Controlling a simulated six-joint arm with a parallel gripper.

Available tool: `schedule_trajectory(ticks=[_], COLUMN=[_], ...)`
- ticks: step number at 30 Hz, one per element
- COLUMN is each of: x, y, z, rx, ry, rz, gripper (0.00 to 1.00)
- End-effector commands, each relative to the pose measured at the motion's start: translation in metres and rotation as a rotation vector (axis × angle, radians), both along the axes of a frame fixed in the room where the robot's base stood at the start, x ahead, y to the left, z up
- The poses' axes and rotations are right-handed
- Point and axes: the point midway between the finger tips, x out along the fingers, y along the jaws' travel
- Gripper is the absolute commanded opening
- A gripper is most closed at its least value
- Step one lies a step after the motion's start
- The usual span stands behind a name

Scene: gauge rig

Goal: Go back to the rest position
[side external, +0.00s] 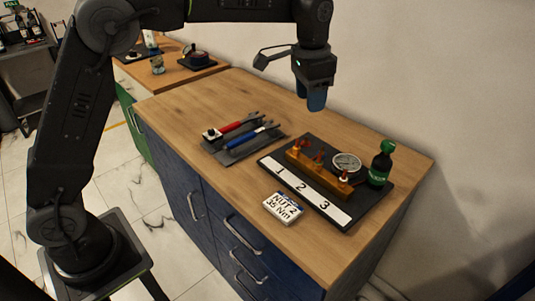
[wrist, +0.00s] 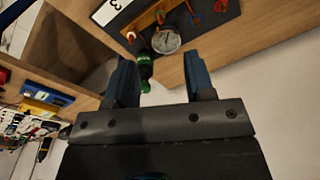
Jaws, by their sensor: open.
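My gripper (side external: 316,98) hangs from my arm above the back part of the wooden cabinet top, clear of everything below it. In the wrist view its two blue fingers (wrist: 160,82) stand apart with nothing held between them. The gauge rig (side external: 318,172) is a dark board with a brass manifold, a round white-faced gauge (side external: 347,162) and a strip numbered 1, 2, 3. A green-capped dark bottle (side external: 381,165) stands upright at the board's right end. The gauge also shows in the wrist view (wrist: 166,41).
A dark tray (side external: 228,154) holds a red-handled tool (side external: 238,124) and a blue-handled tool (side external: 248,137). A sign reading "NUT 2 35 Nm" (side external: 283,208) lies near the front edge. A wall rises behind the cabinet. Another bench (side external: 170,76) stands at back left. The cabinet top's back left is bare.

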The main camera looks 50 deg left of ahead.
Motion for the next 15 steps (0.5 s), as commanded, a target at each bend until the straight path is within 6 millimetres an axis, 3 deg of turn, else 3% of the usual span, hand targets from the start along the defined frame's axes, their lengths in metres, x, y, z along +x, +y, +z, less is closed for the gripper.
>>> schedule_trajectory(ticks=[1, 7, 11, 15], x=[-0.018, -0.087, -0.136, -0.19], y=[0.008, 0.033, 0.046, 0.058], z=[0.016, 0.048, 0.055, 0.05], rx=[-0.006, -0.029, -0.048, -0.068], ry=[-0.029, -0.128, -0.192, -0.26], rz=[0.028, 0.142, 0.215, 0.292], gripper=[0.49, 0.49, 0.49, 0.49])
